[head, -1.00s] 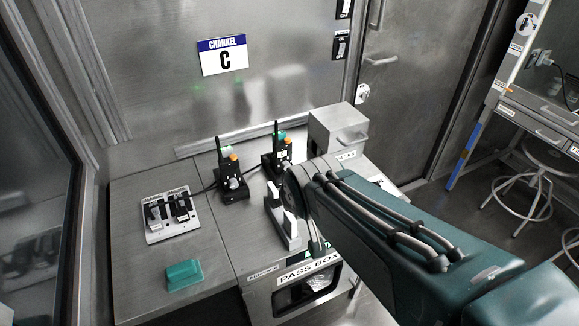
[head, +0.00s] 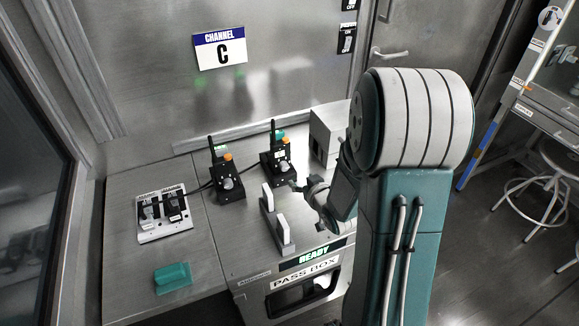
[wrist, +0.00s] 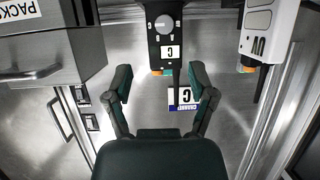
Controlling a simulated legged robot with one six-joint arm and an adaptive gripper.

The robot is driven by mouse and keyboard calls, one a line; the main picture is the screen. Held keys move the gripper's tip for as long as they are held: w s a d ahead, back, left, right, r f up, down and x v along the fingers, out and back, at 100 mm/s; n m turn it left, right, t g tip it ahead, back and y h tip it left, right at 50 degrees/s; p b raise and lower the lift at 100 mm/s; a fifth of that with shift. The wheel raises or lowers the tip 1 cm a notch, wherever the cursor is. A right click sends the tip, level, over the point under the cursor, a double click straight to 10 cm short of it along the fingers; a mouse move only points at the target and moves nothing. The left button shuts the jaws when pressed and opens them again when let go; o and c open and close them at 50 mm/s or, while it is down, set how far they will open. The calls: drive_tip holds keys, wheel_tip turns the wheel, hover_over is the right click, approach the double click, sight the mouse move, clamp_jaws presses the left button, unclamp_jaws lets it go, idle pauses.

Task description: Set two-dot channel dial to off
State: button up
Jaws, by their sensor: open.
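Two black radio-like units stand at the back of the bench in the head view, a left one (head: 227,183) and a right one (head: 277,166). Each has an antenna, an orange top part and a grey dial. My gripper (head: 298,187) is just in front of and right of the right unit. In the wrist view a black unit with a grey round dial (wrist: 165,23) and a "C" label is upside down ahead of my gripper (wrist: 162,82). I cannot make out dot marks on either unit.
A holder with two white uprights (head: 277,225) stands left of my gripper. A switch panel (head: 163,215) and a green block (head: 173,277) are on the left bench. A metal drawer box (head: 326,135) stands behind right.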

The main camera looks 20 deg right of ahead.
sight(285, 168)
drive_tip(key=x, duration=1)
drive_tip(key=shift+w+a+f, duration=0.15)
drive_tip(key=shift+w+a, duration=0.05)
drive_tip(key=shift+a, duration=0.25)
drive_tip(key=shift+c, duration=0.2)
clamp_jaws()
